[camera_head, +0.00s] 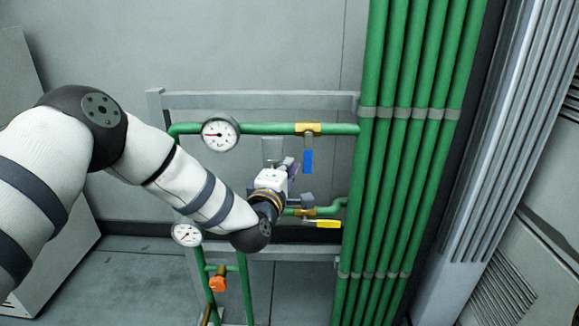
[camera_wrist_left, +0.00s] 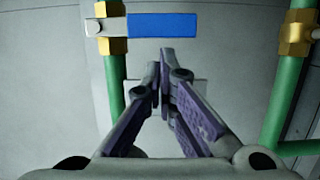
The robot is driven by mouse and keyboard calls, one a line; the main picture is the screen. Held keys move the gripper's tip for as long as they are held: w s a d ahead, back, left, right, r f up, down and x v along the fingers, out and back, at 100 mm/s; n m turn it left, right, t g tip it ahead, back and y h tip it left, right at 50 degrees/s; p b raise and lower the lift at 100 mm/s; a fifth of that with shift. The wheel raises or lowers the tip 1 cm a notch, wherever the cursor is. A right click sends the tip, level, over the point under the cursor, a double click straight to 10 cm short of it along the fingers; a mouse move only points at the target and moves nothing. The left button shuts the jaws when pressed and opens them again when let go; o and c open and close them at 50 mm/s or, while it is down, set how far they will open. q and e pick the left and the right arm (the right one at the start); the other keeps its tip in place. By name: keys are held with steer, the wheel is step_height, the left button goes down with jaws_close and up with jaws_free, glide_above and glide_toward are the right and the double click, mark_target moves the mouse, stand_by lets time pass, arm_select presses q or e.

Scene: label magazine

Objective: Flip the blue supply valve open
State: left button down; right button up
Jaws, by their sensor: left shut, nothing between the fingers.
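The blue supply valve has a blue lever handle (camera_head: 308,161) that hangs straight down from a brass body (camera_head: 308,129) on the upper green pipe, so it stands across the pipe. My left gripper (camera_head: 291,165) is just left of the blue handle in the head view. In the left wrist view the blue handle (camera_wrist_left: 162,25) lies across the top, with its brass body (camera_wrist_left: 112,30) at its left end. The left gripper's fingertips (camera_wrist_left: 162,55) are together and empty, a little short of the handle, with no visible contact. My right gripper is not in view.
A yellow-handled valve (camera_head: 322,224) sits on a lower pipe. Gauges are at the upper pipe (camera_head: 220,133) and lower left (camera_head: 187,235), above an orange-handled valve (camera_head: 218,284). Vertical green pipes (camera_head: 410,150) stand close on the right. The wall behind is bare.

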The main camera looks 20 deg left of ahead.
arm_select(q)
steer(key=shift+w, duration=0.55)
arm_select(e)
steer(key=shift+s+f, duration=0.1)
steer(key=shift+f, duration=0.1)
arm_select(q)
steer(key=shift+d+f+n, duration=0.15)
steer(key=shift+f+n, duration=0.05)
steer(key=shift+n, duration=0.2)
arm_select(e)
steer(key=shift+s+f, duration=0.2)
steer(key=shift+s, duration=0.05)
